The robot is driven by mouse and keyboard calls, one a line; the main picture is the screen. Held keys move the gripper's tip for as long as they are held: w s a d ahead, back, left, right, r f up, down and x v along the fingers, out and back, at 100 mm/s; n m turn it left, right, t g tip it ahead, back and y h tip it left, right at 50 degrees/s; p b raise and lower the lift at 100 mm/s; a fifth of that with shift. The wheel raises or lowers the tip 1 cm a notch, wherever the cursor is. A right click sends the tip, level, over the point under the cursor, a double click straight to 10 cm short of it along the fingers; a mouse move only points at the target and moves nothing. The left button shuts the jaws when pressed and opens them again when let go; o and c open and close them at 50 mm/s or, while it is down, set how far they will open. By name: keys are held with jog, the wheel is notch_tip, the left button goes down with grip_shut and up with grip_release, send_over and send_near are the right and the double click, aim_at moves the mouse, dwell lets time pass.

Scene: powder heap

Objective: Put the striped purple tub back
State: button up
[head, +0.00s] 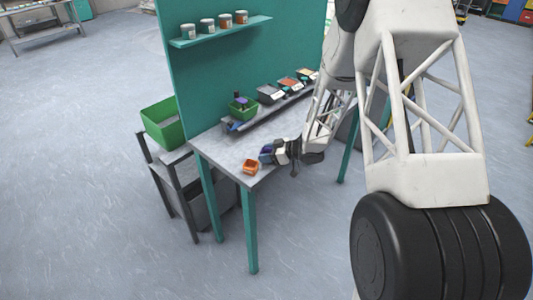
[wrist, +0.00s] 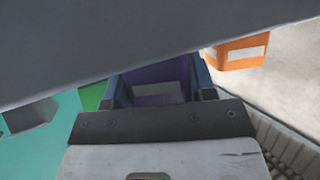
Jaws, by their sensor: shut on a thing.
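My gripper (head: 268,151) is low over the front part of the workbench, close to the orange tub. It is shut on a purple tub, which shows in the wrist view (wrist: 155,75) between two blue finger parts. A paler grey patch shows on or in front of the purple; I cannot make out stripes. In the head view the held tub is small and mostly hidden by the gripper. I cannot tell whether it touches the bench top.
An orange tub (head: 250,167) stands at the bench's front corner. A green bin (head: 243,108) with a dark purple item stands at the back, left of several trays (head: 270,94). Cans line the shelf (head: 222,33) above. A larger green crate (head: 163,123) is left of the workbench (head: 215,148).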

jog(key=shift+f, duration=0.25)
jog(key=o, duration=1.4)
jog(key=shift+r, duration=0.15)
jog(key=shift+r, duration=3.35)
jog(key=shift+r, duration=0.1)
